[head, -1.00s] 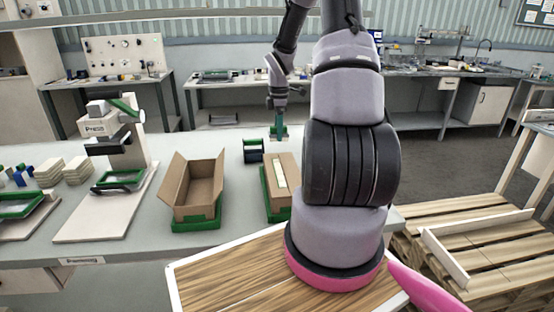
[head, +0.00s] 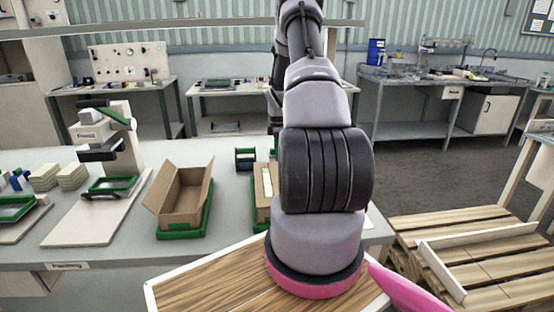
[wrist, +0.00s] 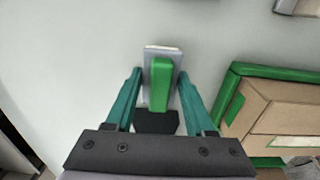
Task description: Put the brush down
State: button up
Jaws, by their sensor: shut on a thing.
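My gripper (wrist: 158,90) has teal fingers and shows in the wrist view, shut on the brush. The brush (wrist: 161,82) has a green upper part over a pale grey, flat part, with a dark piece near the gripper. It is over the pale grey table top (wrist: 70,65); I cannot tell whether it touches the surface. In the head view my own arm hides the gripper and the brush.
A carton in a green tray (wrist: 232,82) lies just right of the gripper in the wrist view. In the head view an open carton (head: 184,200), a dark green-edged stand (head: 245,158) and a press (head: 105,140) stand on the table. Bare table surrounds the brush's left side.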

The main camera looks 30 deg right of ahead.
jog(key=shift+f, duration=1.35)
jog(key=shift+f, duration=0.1)
jog(key=o, duration=1.3)
notch_tip(320, 180, up, 12)
jog(key=shift+r, duration=0.15)
jog(key=shift+s, duration=0.15)
